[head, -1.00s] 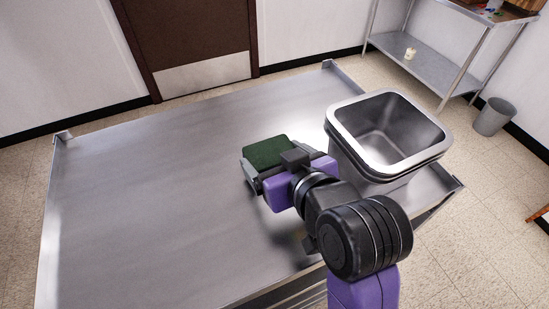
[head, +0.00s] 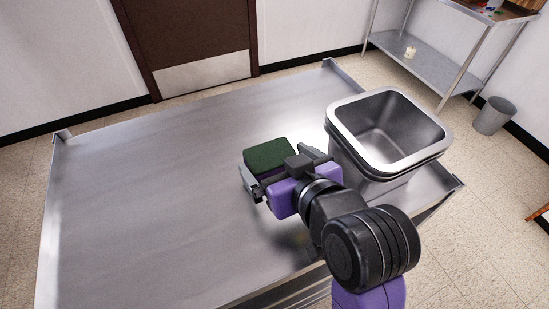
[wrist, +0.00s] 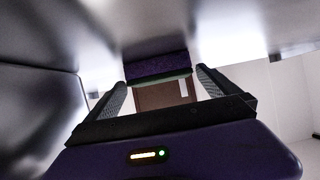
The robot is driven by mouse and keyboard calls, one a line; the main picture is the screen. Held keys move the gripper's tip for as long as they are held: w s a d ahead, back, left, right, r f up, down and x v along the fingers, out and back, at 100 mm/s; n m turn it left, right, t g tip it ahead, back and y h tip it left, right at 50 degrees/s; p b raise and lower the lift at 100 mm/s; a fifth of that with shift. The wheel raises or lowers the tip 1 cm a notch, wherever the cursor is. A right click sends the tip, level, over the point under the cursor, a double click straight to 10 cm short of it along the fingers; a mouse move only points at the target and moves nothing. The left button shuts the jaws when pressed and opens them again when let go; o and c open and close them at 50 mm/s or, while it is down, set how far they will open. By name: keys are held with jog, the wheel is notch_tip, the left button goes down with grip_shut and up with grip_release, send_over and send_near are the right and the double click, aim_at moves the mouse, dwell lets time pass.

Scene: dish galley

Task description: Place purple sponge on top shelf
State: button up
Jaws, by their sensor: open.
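The sponge (head: 270,153) lies on the metal table with its dark green pad up and its purple side below. In the wrist view the sponge (wrist: 156,66) appears upside down, purple above a green edge, just ahead of the fingers. My gripper (head: 277,164) is open at table height, its fingers to either side of the sponge's near end. A gap shows between the sponge and the palm. A metal shelf unit stands at the back right, with a top shelf (head: 474,9) partly cut off by the frame.
A deep steel bin (head: 345,118) stands on the table (head: 130,210) close to the right of my gripper. A small pale object (head: 410,52) sits on the lower shelf (head: 425,68). A grey waste bin (head: 491,117) is on the floor. The table's left half is clear.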

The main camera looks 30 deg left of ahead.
jog(key=v, duration=1)
jog(key=shift+s+d+r+p, duration=0.1)
jog(key=shift+s+d+p, duration=0.1)
jog(key=shift+d+p, duration=0.1)
jog(key=shift+a, duration=0.1)
